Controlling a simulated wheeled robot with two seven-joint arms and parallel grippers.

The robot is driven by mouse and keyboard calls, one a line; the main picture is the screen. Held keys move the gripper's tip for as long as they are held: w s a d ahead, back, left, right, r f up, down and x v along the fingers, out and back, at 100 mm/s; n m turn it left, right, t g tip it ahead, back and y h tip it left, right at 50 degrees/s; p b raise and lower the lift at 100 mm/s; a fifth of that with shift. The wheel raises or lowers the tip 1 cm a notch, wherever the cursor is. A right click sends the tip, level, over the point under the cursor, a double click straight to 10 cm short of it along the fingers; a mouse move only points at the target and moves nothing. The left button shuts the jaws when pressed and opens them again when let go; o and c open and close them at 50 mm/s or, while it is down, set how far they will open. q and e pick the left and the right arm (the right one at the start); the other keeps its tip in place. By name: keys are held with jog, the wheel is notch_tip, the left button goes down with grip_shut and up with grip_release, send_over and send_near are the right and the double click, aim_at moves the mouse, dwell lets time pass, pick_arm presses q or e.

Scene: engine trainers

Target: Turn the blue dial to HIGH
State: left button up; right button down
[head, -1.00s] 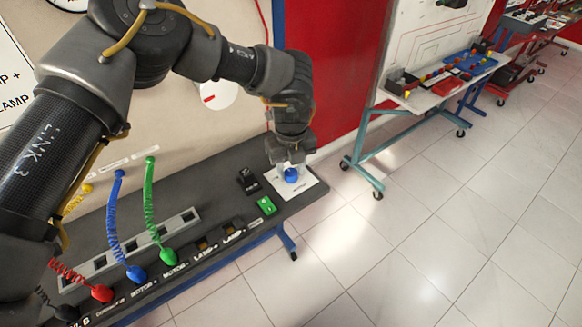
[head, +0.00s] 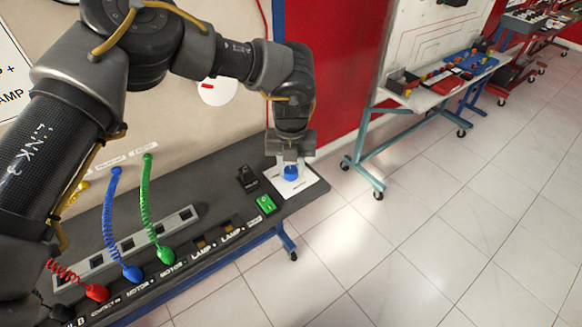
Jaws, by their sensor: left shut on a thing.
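The blue dial (head: 291,173) sits on a white plate (head: 307,184) at the right end of the dark trainer bench. My left gripper (head: 290,164) points down at the dial from above and is shut on it. The gripper and wrist cover the top of the dial and part of the plate. The HIGH mark and the dial's pointer cannot be made out. My right gripper is not in view.
A green switch (head: 265,203) and a black switch (head: 247,178) stand left of the plate. Coiled blue (head: 113,220) and green (head: 148,205) leads rise from the bench. Another trainer table (head: 440,92) stands at the right, with clear tiled floor between.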

aim_at(291, 170)
pick_arm(q)
jog(key=m, duration=0.3)
jog(key=shift+m, duration=0.3)
jog(key=shift+m+b, duration=0.4)
jog(key=shift+m, duration=1.4)
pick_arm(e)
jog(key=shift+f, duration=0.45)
pick_arm(q)
jog(key=shift+r, duration=0.1)
jog(key=o, duration=1)
notch_tip(291, 170, up, 11)
jog(key=shift+f+b, duration=0.15)
jog(key=shift+b, duration=0.55)
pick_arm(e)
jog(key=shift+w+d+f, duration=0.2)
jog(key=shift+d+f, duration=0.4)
